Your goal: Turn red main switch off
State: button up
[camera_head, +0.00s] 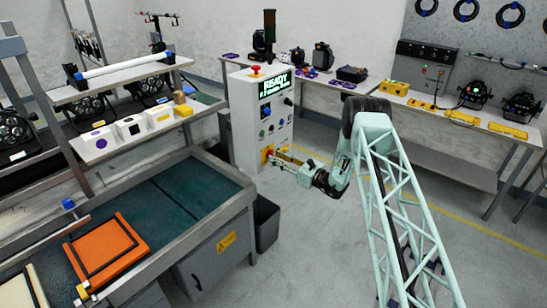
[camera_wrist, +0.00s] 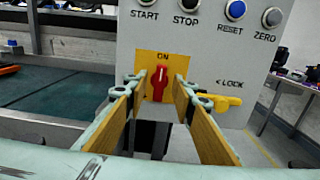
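The red main switch (camera_wrist: 159,83) is on a yellow plate (camera_wrist: 148,62) low on the front of a grey control cabinet (camera_wrist: 230,57). Its handle stands upright, pointing at the word ON. My gripper (camera_wrist: 157,92) is open, with one wooden-faced finger on each side of the switch in the wrist view. I cannot tell whether the fingers touch it. In the head view my gripper (camera_head: 274,158) is at the lower front of the cabinet (camera_head: 245,115), and the switch is mostly hidden behind it. The cabinet's screen (camera_head: 273,85) reads READY.
START, STOP, RESET and ZERO buttons (camera_wrist: 235,10) are above the switch. A yellow handle (camera_wrist: 220,103) marked LOCK is close to its right. A workbench with a green mat (camera_head: 165,200) and a dark bin (camera_head: 266,222) stands left of my arm. The floor at right is clear.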

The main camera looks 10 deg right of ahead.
jog(key=shift+x, duration=1.25)
grip_shut()
